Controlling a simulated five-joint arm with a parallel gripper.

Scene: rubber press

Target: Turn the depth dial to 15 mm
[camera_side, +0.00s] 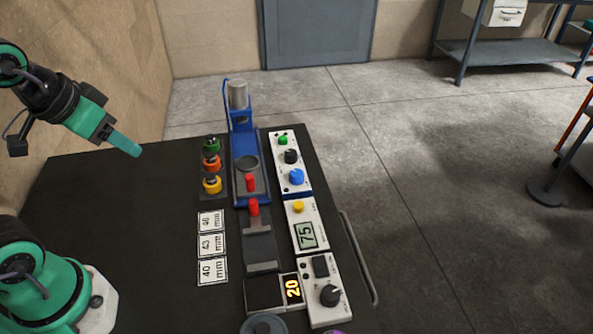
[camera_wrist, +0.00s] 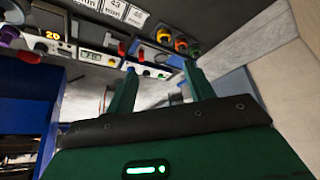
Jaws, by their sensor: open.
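Several knobs sit on white panels along the right of the black table; no legible label marks the depth dial. A black knob (camera_side: 329,296) is on the front panel, near a display reading 20 (camera_side: 292,289) in yellow. A black knob (camera_side: 291,156) and a blue knob (camera_side: 296,177) are on the back panel. The 20 display also shows in the wrist view (camera_wrist: 53,36). My gripper (camera_side: 128,145) is raised at the left, well apart from the panels. In the wrist view its two green fingers (camera_wrist: 158,75) are spread, with nothing between them.
A blue press (camera_side: 243,125) with a grey cylinder stands at the back. Green, orange and yellow ringed pieces (camera_side: 211,165) stand left of it. Cards marked 46, 43 and 40 mm (camera_side: 212,245) lie in front. A middle panel display (camera_side: 307,235) reads 75.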

